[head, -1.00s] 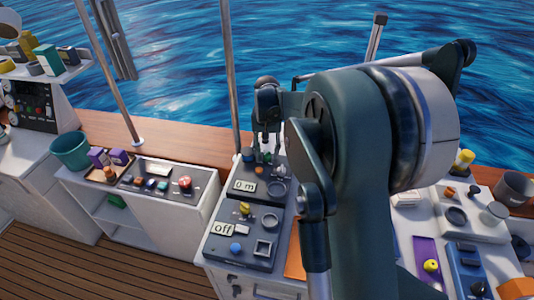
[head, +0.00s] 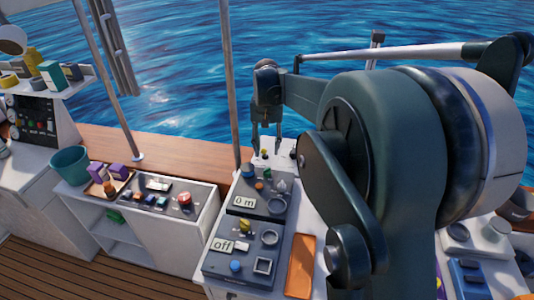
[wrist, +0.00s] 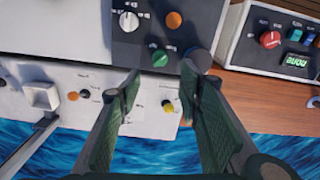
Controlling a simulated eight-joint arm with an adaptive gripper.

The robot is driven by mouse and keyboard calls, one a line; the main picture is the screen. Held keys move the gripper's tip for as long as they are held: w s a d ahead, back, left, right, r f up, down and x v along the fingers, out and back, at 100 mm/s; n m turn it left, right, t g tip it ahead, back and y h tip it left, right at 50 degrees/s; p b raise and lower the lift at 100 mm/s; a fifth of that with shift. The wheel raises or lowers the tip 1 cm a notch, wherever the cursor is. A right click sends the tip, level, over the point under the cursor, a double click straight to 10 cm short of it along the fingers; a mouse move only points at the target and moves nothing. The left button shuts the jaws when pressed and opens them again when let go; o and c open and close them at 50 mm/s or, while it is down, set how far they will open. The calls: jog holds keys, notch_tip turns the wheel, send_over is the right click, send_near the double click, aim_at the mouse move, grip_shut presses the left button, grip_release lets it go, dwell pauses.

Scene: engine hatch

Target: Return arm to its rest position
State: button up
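My gripper (head: 266,150) hangs in the head view with its fingers pointing down, above the far end of the console near the rail. In the wrist view my gripper (wrist: 160,88) has its two dark green fingers spread apart, with nothing held between them. A white panel with small knobs (wrist: 167,106) shows beyond the fingers. My large arm joint and upper link fill the right side of the head view and hide part of the console.
Below the gripper stand a dark panel reading "0 m" (head: 245,203) and another reading "off" (head: 222,245). An orange tray (head: 301,262) lies beside them. A thin upright pole (head: 231,90) stands left of the gripper. A teal bucket (head: 70,165) is at the left.

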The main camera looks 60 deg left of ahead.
jog(key=shift+r, duration=0.2)
jog(key=shift+w, duration=0.1)
dwell(0.5)
